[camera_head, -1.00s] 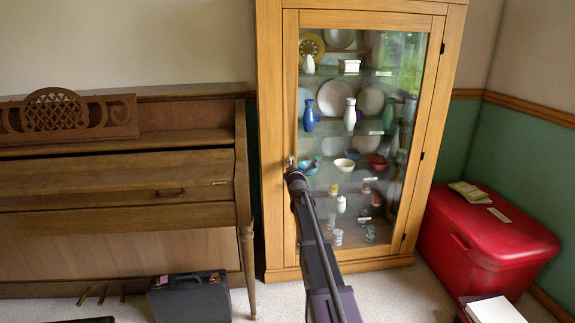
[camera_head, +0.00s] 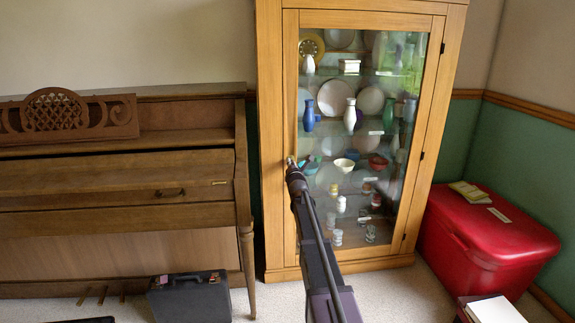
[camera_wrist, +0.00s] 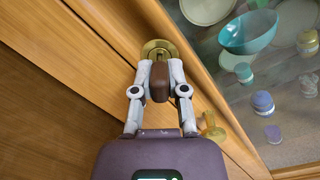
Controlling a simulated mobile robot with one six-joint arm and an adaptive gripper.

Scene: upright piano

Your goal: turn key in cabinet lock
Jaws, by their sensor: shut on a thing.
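The wooden cabinet (camera_head: 268,140) with a glass door stands in the middle of the head view. My gripper (camera_head: 291,163) is at the left frame of its door, at mid height. In the wrist view a round brass lock plate (camera_wrist: 158,50) sits on the door frame. My gripper (camera_wrist: 160,72) is in front of the plate, its two pale fingers shut on a brown key head (camera_wrist: 160,84). The key's tip and the keyhole are mostly hidden behind the fingers, so I cannot tell how deep it sits.
A brass knob (camera_wrist: 212,128) sticks out right of my gripper in the wrist view. Dishes and vases, including a turquoise bowl (camera_wrist: 250,33), stand behind the glass. An upright piano (camera_head: 120,190) is on the left, a red chest (camera_head: 480,245) on the right.

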